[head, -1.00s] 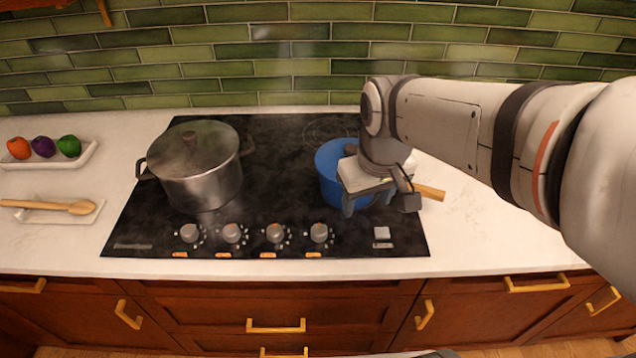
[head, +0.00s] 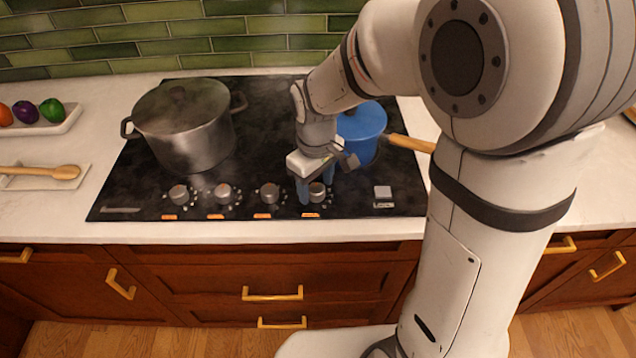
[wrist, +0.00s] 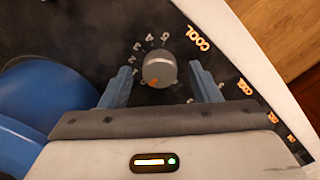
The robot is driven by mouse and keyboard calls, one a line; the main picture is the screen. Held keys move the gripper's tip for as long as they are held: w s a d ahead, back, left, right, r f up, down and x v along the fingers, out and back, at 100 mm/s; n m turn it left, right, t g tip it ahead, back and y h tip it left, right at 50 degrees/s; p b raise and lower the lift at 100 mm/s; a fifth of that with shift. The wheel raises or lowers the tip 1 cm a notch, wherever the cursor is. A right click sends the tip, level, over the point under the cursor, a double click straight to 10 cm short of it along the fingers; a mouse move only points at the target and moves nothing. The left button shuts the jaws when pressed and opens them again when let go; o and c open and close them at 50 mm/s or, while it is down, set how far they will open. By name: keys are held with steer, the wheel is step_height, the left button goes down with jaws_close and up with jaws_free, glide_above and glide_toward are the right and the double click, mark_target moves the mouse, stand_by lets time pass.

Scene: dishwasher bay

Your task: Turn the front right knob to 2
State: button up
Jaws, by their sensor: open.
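The front right knob (head: 318,191) is the rightmost grey knob in the row along the cooktop's front edge. In the wrist view the knob (wrist: 159,68) is round and grey. Its orange mark points toward the lower edge of that view, near the gripper palm. Printed numbers curve around its left and upper side, and an orange COOL label lies beyond it. My gripper (head: 316,187) is open over the knob, its blue fingers on either side. In the wrist view gaps show between the knob and both fingers; contact is not seen.
A blue pot (head: 362,130) with a wooden handle (head: 411,143) stands just behind my gripper on the cooktop (head: 262,130). A large lidded steel pot (head: 188,125) stands at the left. Other knobs (head: 269,193) line the front edge. A small square button (head: 383,193) is to the right.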

steer(key=shift+f, duration=0.35)
steer(key=shift+c, duration=0.6)
